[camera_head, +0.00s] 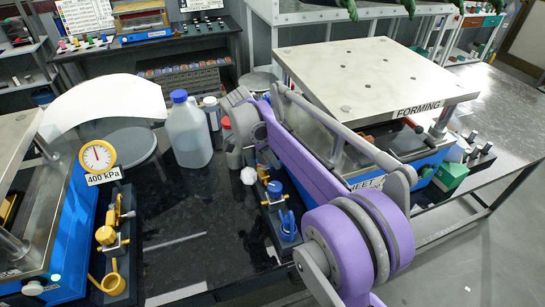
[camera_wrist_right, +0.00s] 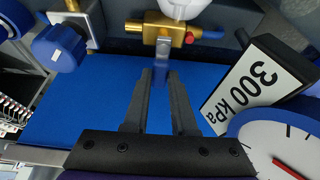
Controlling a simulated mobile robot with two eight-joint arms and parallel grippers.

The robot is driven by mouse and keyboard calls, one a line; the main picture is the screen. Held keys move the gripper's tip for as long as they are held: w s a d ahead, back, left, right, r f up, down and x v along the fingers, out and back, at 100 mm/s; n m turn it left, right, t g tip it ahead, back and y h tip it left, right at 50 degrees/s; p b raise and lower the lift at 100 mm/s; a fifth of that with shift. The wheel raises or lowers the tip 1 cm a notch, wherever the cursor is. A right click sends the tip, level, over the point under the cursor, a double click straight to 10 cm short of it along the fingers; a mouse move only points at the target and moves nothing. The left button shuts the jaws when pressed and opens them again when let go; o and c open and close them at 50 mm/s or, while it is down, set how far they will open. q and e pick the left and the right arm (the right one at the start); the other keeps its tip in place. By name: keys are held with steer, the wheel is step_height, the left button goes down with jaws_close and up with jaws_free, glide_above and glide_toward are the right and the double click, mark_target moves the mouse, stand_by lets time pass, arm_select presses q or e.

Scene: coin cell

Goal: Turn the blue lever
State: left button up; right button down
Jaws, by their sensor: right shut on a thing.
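My right gripper (camera_wrist_right: 160,82) is shut on the blue lever (camera_wrist_right: 161,72), which shows narrowly between its two dark fingertips in the right wrist view. A pale metal stem (camera_wrist_right: 163,48) runs from the lever to a brass valve body (camera_wrist_right: 165,30) with a white knob above it. In the head view my purple right arm reaches across the bench beside the forming station (camera_head: 375,75). The right fingertips are hard to make out there, and the lever in the grip is hidden. My left gripper is not in view.
A blue knob (camera_wrist_right: 60,48) and a 300 kPa label (camera_wrist_right: 250,85) flank the grip. A gauge (camera_wrist_right: 275,150) is close on the right. A blue-capped jug (camera_head: 190,130) stands near my arm. A 400 kPa gauge (camera_head: 97,156) is at left. The black bench between the stations has free room.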

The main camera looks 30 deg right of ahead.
stand_by(0.5)
steer(key=c, duration=0.7)
jaws_free()
steer(key=p+v, duration=0.1)
steer(key=v, duration=0.9)
steer(key=shift+a+r, duration=0.15)
steer(key=shift+r, duration=0.25)
